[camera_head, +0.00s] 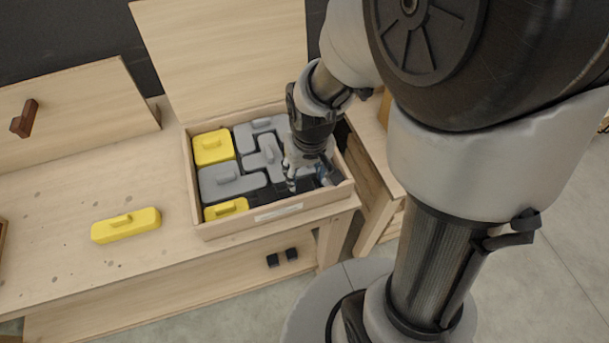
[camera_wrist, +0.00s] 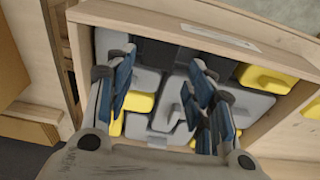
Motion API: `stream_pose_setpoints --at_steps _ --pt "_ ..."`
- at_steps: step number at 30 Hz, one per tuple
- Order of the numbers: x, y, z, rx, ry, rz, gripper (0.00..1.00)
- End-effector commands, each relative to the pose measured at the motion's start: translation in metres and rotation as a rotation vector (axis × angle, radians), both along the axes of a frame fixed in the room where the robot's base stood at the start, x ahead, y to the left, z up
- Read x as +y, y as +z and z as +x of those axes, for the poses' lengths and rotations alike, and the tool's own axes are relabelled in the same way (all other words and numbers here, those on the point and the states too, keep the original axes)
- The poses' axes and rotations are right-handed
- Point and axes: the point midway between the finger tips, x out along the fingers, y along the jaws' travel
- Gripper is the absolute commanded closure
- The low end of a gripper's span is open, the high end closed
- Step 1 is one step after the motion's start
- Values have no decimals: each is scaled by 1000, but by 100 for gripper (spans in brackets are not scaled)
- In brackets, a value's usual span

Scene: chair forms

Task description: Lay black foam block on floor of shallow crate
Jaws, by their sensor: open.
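The shallow crate (camera_head: 190,178) sits on the wooden bench with its lid raised behind it. Grey and yellow forms with raised grips fill much of it. A black shape that looks like the black foam block (camera_wrist: 152,53) lies inside, along the labelled wall in the wrist view. Dark surface also shows beside it, and I cannot tell clearly where the block ends and the crate floor begins. My gripper (camera_wrist: 163,88) is open over the crate, pointing down, with nothing visibly held. In the head view my gripper (camera_head: 305,182) hides part of the crate's right side.
A loose yellow form (camera_head: 126,225) lies on the bench left of the crate. A grey form (camera_head: 232,181) and a yellow form (camera_head: 213,147) are inside it. The bench's left part is mostly clear.

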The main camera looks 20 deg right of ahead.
Motion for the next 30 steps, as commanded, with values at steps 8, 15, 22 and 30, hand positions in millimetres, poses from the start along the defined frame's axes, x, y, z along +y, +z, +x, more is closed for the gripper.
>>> stream_pose_setpoints --at_steps 8,15,22,30 --pt "0 37 -5 -2 0 0 51" --pt "0 87 -24 -66 0 0 51" --pt "-1 157 -82 -176 -1 -1 51" --pt "-1 187 -133 -251 -2 -2 51"
